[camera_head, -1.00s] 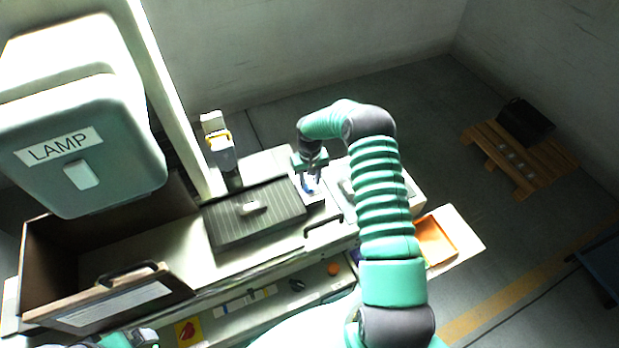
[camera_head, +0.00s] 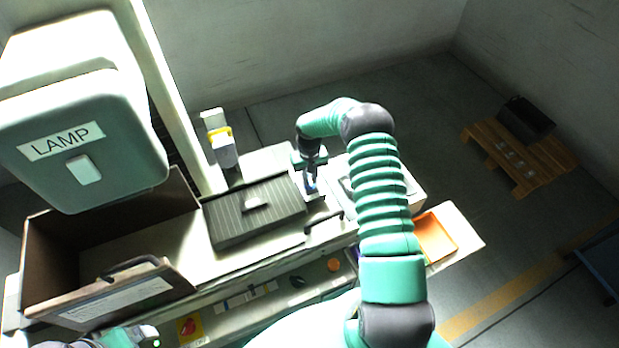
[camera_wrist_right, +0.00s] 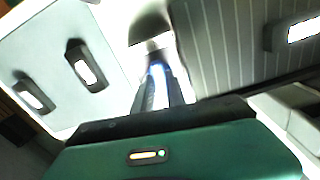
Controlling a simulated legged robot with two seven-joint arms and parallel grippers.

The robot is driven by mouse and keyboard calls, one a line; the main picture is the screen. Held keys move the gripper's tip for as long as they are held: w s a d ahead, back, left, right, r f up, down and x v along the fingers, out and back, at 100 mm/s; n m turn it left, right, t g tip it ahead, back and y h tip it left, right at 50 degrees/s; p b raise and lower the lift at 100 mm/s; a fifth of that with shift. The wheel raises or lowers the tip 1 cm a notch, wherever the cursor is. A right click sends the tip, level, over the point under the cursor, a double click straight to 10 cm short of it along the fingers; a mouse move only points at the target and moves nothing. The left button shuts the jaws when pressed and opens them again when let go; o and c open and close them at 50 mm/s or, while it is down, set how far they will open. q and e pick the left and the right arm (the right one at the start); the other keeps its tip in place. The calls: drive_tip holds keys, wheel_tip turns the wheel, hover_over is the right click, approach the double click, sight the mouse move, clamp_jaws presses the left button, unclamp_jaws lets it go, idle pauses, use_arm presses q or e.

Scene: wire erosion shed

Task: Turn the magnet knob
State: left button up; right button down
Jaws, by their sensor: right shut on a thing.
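My right gripper (camera_head: 312,188) reaches down at the right end of a dark grooved plate (camera_head: 232,230). In the right wrist view its two fingers (camera_wrist_right: 160,78) are close together, with a blue-white glow between them. They are shut on a small part at the plate's end, which I take to be the magnet knob; the fingers mostly hide it, and its angle cannot be read. The grooved plate fills the upper right of the wrist view (camera_wrist_right: 225,45). My left gripper (camera_head: 135,338) shows only partly at the bottom left edge, and its fingers cannot be made out.
A large lamp housing (camera_head: 120,130) hangs at the left above an open brown box (camera_head: 65,240). A yellow-and-white device (camera_head: 222,145) stands behind the plate. An orange tray (camera_head: 436,238) lies to the right. A wooden pallet (camera_head: 490,150) with a black box is on the floor.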

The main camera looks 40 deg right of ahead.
sight(309, 179)
drive_tip(key=m+b, duration=0.2)
drive_tip(key=m, duration=0.1)
drive_tip(key=shift+f+m+b, duration=0.2)
drive_tip(key=shift+m+b, duration=0.1)
drive_tip(key=shift+b, duration=0.1)
drive_tip(key=shift+r+m+b, duration=0.1)
drive_tip(key=shift+m+b, duration=0.8)
drive_tip(key=shift+m, duration=1)
drive_tip(key=c, duration=1.7)
unclamp_jaws()
drive_tip(key=o, duration=0.3)
drive_tip(key=shift+w, duration=0.1)
drive_tip(key=shift+o, duration=0.2)
wheel_tip(309, 179, up, 17)
drive_tip(key=b, duration=0.3)
